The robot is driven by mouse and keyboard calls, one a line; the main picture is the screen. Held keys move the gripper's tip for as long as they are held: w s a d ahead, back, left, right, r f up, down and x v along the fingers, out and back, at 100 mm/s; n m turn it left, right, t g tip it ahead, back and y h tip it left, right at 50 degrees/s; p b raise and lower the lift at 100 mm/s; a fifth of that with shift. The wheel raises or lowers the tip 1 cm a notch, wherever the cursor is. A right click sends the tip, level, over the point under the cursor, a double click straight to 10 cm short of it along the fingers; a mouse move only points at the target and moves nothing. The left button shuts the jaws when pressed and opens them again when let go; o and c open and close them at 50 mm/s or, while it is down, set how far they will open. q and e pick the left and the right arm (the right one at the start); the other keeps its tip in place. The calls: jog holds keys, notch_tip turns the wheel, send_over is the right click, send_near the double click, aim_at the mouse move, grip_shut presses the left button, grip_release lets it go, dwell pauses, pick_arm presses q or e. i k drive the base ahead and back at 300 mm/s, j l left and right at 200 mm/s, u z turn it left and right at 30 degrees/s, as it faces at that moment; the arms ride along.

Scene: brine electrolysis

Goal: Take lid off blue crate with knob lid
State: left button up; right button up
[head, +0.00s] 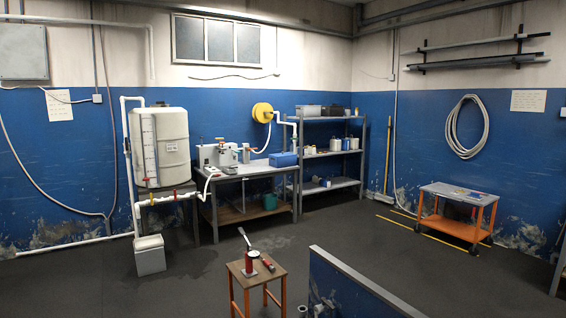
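A small blue crate (283,160) sits at the right end of the grey workbench (255,171) by the back wall. Its top looks closed, but it is too small here to make out a lid edge or a knob. The crate is far from me, across the room. Neither of my grippers shows in the head view.
A low wooden stool (247,280) with red tools and a low blue partition (350,285) stand in front of me. A white tank (160,146) and white bin (150,255) are left, a shelf rack (331,183) and orange cart (457,228) right. Floor between is mostly clear.

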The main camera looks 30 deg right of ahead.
aim_at(285, 162)
jog(key=i, duration=0.95)
jog(key=i+l+u, duration=0.1)
jog(key=i, duration=0.9)
jog(key=i+j, duration=0.1)
jog(key=i, duration=2.3)
jog(key=i+l+z, duration=0.2)
jog(key=i+z, duration=0.15)
jog(key=i, duration=0.2)
jog(key=i+z, duration=0.35)
jog(key=i, duration=0.2)
jog(key=i+j+z, duration=0.1)
jog(key=i+z, duration=0.3)
jog(key=i, duration=0.2)
jog(key=i+j+z, duration=0.35)
jog(key=i, duration=0.2)
jog(key=i+l+z, duration=0.15)
jog(key=i+z, duration=0.3)
jog(key=i, duration=0.5)
jog(key=i+j+z, duration=0.1)
jog(key=i+z, duration=0.3)
jog(key=i, duration=0.5)
